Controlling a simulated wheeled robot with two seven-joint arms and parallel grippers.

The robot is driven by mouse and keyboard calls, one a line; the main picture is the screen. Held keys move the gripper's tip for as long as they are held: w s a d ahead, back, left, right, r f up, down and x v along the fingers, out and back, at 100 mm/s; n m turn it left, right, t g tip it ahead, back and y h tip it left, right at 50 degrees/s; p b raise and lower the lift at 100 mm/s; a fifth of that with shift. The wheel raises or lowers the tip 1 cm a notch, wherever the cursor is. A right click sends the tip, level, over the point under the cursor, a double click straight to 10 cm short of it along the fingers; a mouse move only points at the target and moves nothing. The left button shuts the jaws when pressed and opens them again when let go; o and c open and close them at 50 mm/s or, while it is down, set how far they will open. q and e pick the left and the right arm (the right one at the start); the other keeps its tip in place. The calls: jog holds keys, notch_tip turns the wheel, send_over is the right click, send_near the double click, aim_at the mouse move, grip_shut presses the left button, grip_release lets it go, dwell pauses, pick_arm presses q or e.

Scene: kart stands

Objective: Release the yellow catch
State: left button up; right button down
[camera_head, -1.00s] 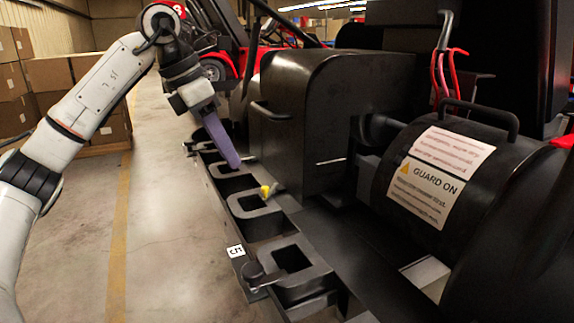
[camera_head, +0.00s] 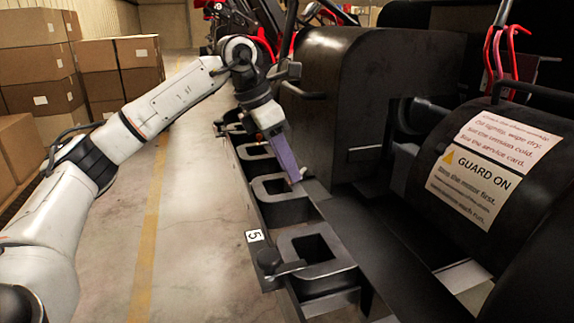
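My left gripper (camera_head: 293,180) comes in from the left, its purple fingers pointing down at the inner edge of a black frame with square openings (camera_head: 283,211). The fingertips are at or just above that edge, beside one of the openings; I cannot tell whether they touch. The fingers show edge-on as one strip, so whether they are open or shut does not show. The yellow catch is not visible now; the fingers cover the area where it stood in the earlier view. My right gripper is out of view.
A black housing (camera_head: 335,100) stands close to the right of my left gripper. A black drum with a "GUARD ON" label (camera_head: 475,180) is at the right, with red-handled tools (camera_head: 500,50) behind. Cardboard boxes (camera_head: 120,70) stand at the left. The floor between is clear.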

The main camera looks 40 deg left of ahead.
pick_arm(q)
grip_shut()
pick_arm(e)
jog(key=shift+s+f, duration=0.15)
pick_arm(q)
jog(key=shift+w+d+r+n+y+p, duration=0.15)
jog(key=shift+d+n+y+p, duration=0.35)
jog(key=shift+n+p, duration=0.5)
jog(key=shift+w+d+n+y+p, duration=0.3)
jog(key=shift+d+n+p, duration=0.2)
jog(key=shift+n, duration=0.6)
jog(key=shift+w+d+n+t+y+p, duration=0.25)
jog(key=shift+d+n+t+y+p, duration=0.15)
jog(key=shift+n, duration=0.5)
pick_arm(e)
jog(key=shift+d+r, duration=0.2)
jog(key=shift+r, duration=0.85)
